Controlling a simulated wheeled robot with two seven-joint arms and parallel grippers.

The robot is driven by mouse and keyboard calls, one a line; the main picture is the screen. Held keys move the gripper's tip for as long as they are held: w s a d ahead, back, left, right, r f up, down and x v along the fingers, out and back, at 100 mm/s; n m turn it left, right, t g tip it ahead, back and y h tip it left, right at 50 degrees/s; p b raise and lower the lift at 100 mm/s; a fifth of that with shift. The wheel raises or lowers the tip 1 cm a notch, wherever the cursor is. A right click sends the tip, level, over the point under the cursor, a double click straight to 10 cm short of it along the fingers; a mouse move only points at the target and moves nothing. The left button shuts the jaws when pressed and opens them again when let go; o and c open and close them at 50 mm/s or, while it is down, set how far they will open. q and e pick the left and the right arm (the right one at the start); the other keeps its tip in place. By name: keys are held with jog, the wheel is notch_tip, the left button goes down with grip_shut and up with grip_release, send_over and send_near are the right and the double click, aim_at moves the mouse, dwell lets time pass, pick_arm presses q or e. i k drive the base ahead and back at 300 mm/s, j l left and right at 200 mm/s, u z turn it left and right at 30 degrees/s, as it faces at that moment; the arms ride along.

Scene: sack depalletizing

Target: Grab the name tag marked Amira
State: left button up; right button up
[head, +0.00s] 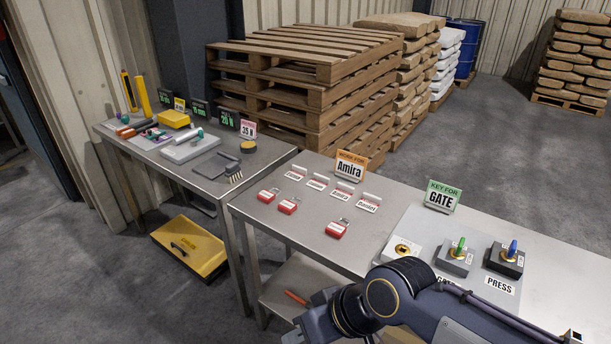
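A row of white-and-red name tags lies on the steel table: one tag (295,174), a second (318,181), a third (342,192) and a fourth (368,204). The lettering is tiny; the third seems to read Amira, but I cannot be sure. An orange sign (350,165) reading "Amira" stands behind the row. My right gripper (302,330) is at the bottom of the head view, in front of the table's near edge and apart from the tags. Its fingers are partly cut off, so their opening is unclear. My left gripper is out of view.
Red padlocks (288,206) lie in front of the tags. Right of them are a green GATE sign (442,196) and key switches (456,257). Pallets (310,75) stand behind.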

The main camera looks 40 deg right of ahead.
aim_at(344, 192)
jog(key=i+j, duration=0.1)
jog(key=i, duration=0.9)
jog(key=i+l+z, duration=0.2)
jog(key=i+z, duration=0.15)
jog(key=z, duration=0.15)
jog(key=i+z, duration=0.35)
jog(key=z, duration=0.15)
jog(key=i+z, duration=0.45)
jog(key=k+j, duration=0.05)
jog(key=k, duration=0.05)
